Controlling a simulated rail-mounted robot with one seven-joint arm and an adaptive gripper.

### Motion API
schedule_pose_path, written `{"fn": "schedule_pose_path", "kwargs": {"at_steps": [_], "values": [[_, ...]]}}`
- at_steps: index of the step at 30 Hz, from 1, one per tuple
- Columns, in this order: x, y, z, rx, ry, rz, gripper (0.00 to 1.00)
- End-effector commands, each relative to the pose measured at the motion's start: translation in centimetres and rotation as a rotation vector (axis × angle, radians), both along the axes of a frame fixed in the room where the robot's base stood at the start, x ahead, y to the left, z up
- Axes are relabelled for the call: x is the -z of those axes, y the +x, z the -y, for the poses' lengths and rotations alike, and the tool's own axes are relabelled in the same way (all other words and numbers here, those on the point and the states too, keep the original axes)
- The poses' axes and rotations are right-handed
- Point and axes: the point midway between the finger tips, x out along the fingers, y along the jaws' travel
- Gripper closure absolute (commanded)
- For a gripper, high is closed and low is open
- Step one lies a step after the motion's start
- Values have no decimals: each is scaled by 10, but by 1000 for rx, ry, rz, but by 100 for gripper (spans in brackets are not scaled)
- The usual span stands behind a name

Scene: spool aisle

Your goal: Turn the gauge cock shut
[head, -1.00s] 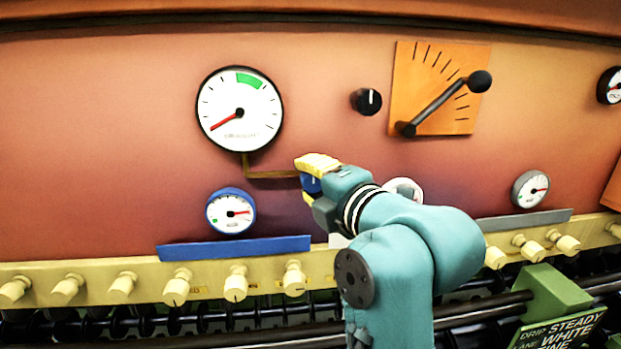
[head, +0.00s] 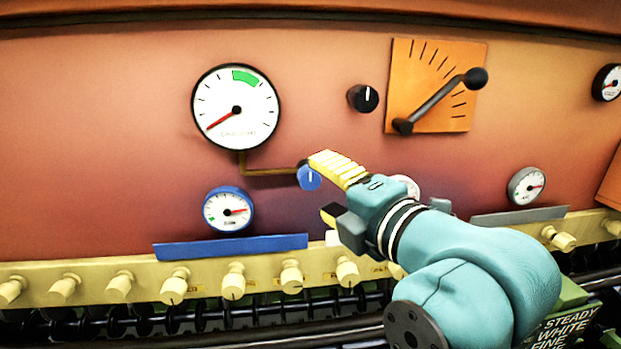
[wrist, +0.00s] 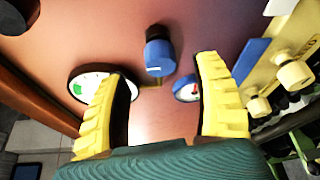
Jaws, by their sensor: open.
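The gauge cock is a blue knob (head: 310,177) with a white line, at the end of a thin brass pipe (head: 265,172) that runs from the large white gauge (head: 236,107). In the head view the white line stands about upright, across the pipe's level run. My gripper (head: 323,187) is open, just right of the knob, its upper yellow finger close to the knob's edge in the picture. In the wrist view the knob (wrist: 160,52) shows ahead of the spread fingers (wrist: 163,68), with nothing held. The gauge's red needle points to the lower left, away from the green band.
A black knob (head: 363,98) and a lever on an orange plate (head: 435,85) are above right. A small blue-rimmed gauge (head: 228,209) and a blue ledge (head: 230,247) lie below left. A cream rail (head: 90,280) with several knobs runs along the bottom.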

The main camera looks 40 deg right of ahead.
Motion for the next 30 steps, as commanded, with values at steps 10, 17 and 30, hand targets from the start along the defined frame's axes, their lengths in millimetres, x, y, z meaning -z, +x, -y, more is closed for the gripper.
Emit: {"fn": "schedule_pose_path", "kwargs": {"at_steps": [10, 17, 30], "values": [[-5, -58, -15, 0, 1, 0, 34], [-5, -60, -16, -1, 1, -1, 34], [-6, -55, -22, -16, 1, -1, 34]]}}
